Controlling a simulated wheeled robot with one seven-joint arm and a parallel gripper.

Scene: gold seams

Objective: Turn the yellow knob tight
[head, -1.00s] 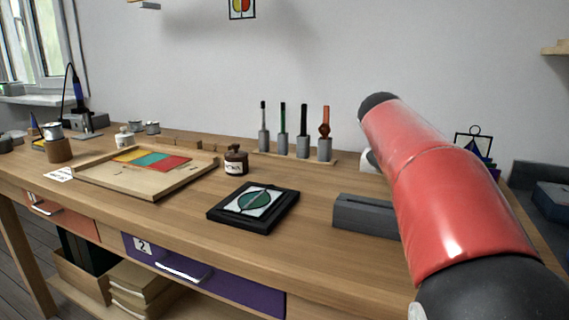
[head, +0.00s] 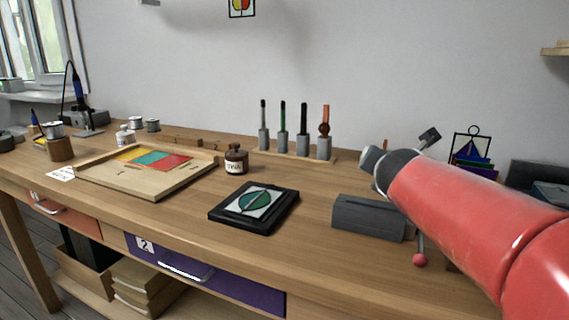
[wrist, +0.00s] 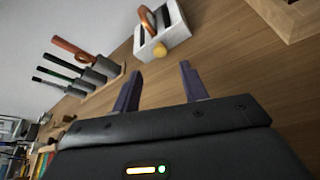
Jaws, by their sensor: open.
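The yellow knob (wrist: 159,49) shows in the wrist view, at the near end of a white block-shaped fixture (wrist: 176,37) with dark slots and a copper-coloured curved piece (wrist: 148,20). My gripper (wrist: 161,71) is open, its two dark purple fingers apart with nothing between them. The knob appears just beyond the fingertips, roughly in line with the gap. Whether it is at finger height cannot be told. In the head view my red arm covers the right part of the bench, and I cannot make out the knob or the fingers there.
A rack of upright tools (head: 324,147) stands at the back. A black framed panel (head: 254,207), brown bottle (head: 236,158) and wooden tray (head: 146,190) lie further left.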

